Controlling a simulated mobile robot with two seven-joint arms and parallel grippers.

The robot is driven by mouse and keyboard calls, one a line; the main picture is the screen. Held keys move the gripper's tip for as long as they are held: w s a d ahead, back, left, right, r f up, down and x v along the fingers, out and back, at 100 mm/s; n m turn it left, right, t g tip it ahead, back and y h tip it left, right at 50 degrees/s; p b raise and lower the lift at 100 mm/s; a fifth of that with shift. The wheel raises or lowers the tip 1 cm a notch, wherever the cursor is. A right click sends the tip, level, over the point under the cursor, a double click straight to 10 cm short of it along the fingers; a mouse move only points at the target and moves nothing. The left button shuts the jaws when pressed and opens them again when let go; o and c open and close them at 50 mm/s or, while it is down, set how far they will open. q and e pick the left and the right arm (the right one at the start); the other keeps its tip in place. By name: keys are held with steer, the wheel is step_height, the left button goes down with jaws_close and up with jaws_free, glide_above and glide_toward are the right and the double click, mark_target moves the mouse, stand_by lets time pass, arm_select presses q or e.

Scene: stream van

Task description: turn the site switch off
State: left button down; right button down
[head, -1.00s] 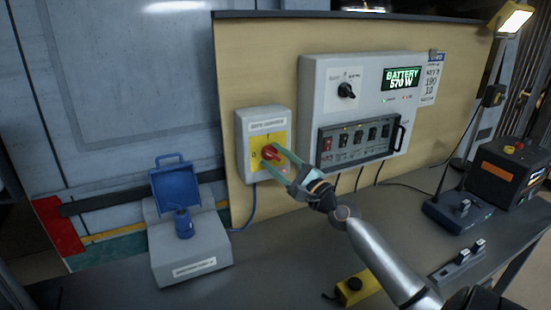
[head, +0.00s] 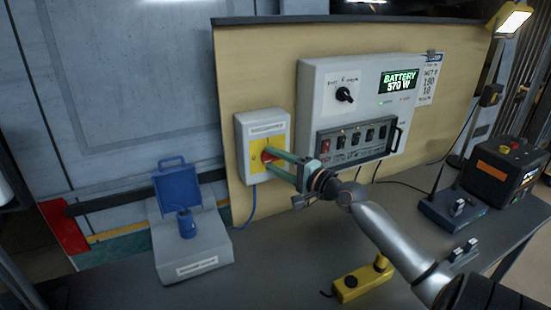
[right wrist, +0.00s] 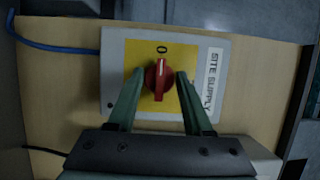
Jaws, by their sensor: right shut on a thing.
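The site supply switch is a pale grey box (head: 246,128) on the tan board, with a yellow plate (right wrist: 135,82) and a red knob (right wrist: 159,82). In the right wrist view, the knob stands between the two green fingers of my right gripper (head: 271,158), which is shut on it. The knob's white mark points to the "0" printed on the plate. In the head view, the fingers reach the knob from the right and cover part of it. My left gripper is not in view.
A larger panel (head: 311,92) with a black dial and a green "BATTERY 570 W" display is right of the switch. A yellow box (head: 362,283) lies on the bench below my arm.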

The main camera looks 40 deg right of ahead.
stand_by(0.4)
steer(key=shift+c, duration=1.6)
jaws_free()
steer(key=shift+s, duration=0.15)
steer(key=s+d+b, duration=0.1)
steer(key=s+b, duration=0.2)
steer(key=s, duration=0.9)
steer(key=shift+s, duration=0.1)
